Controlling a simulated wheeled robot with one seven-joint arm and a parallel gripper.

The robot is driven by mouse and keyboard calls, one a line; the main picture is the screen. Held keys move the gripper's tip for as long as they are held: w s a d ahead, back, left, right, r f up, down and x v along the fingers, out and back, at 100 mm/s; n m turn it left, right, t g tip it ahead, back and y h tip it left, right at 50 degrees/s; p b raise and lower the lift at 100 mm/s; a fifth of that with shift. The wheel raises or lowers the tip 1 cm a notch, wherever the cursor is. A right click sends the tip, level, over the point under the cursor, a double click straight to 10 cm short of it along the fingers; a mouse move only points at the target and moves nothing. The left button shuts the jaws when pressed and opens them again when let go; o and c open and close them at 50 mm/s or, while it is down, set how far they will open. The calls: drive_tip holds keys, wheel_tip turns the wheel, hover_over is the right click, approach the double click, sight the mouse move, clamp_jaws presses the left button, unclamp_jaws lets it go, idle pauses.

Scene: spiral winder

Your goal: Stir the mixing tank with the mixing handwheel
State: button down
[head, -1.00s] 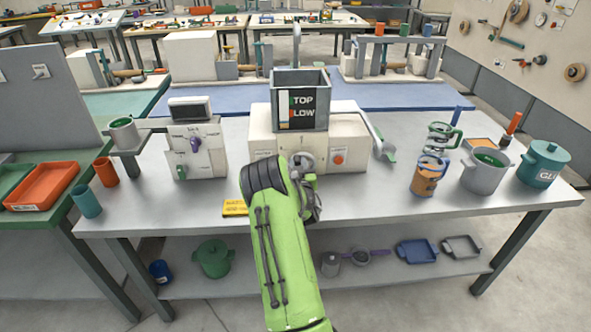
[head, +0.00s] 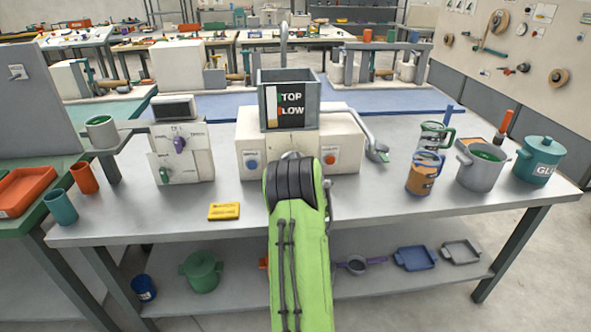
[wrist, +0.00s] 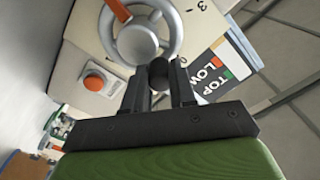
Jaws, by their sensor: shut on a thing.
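The mixing tank (head: 290,88) is an open grey box with a level label on its front, standing on a cream machine housing (head: 342,142). The mixing handwheel (wrist: 138,42) is a grey ring with a round hub and an orange spoke, on the housing's face in the wrist view. My gripper (wrist: 159,76) is shut on the handwheel's dark round knob (wrist: 158,72) at the wheel's rim. In the head view my green arm hides the gripper and most of the wheel.
A blue button (head: 253,164) and a red button (head: 330,160) flank my arm on the housing. A spout with a green tip (head: 376,150) hangs at its right. A control box (head: 180,155) and a yellow tag (head: 224,211) are to the left, with pots and jugs to the right.

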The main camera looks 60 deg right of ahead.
drive_tip(key=shift+s+f+m, duration=0.1)
drive_tip(key=shift+f+m, duration=0.05)
drive_tip(key=shift+m, duration=0.15)
idle(0.4)
drive_tip(key=c, duration=0.9)
unclamp_jaws()
drive_tip(key=shift+b, duration=0.3)
